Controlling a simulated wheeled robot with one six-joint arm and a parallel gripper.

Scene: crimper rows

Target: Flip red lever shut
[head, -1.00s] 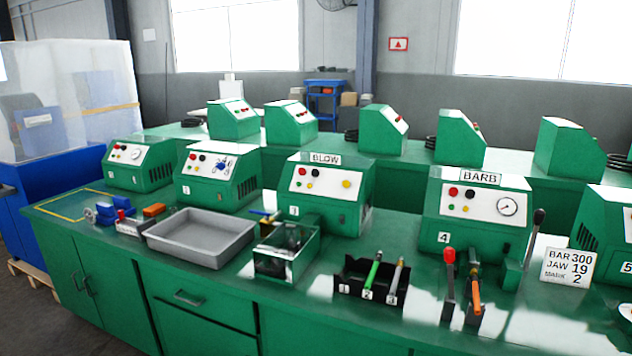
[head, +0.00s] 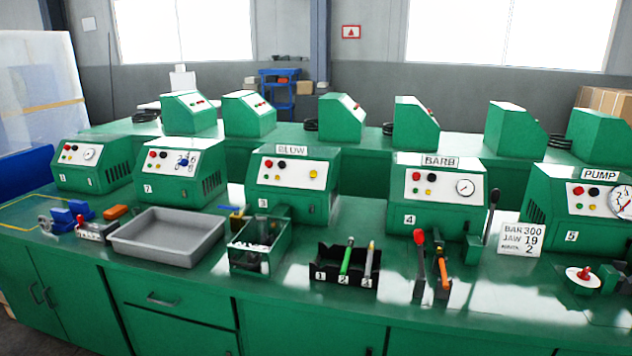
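A lever with a red knob (head: 419,238) stands on the bench in front of the BARB machine (head: 438,195), numbered 4. Its knob is at the upper end of a dark arm that runs down toward the front of the bench. I cannot tell whether the lever is open or shut. Right beside it is a dark tool with an orange handle (head: 444,272). A black-handled lever (head: 492,208) stands upright at that machine's right side. My gripper is not in view.
A grey tray (head: 168,250), a green open box (head: 259,262) and a black rack (head: 345,284) with a green rod stand to the left. A card (head: 521,239) and a white disc with a red knob (head: 584,284) are to the right. Bare bench lies in front.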

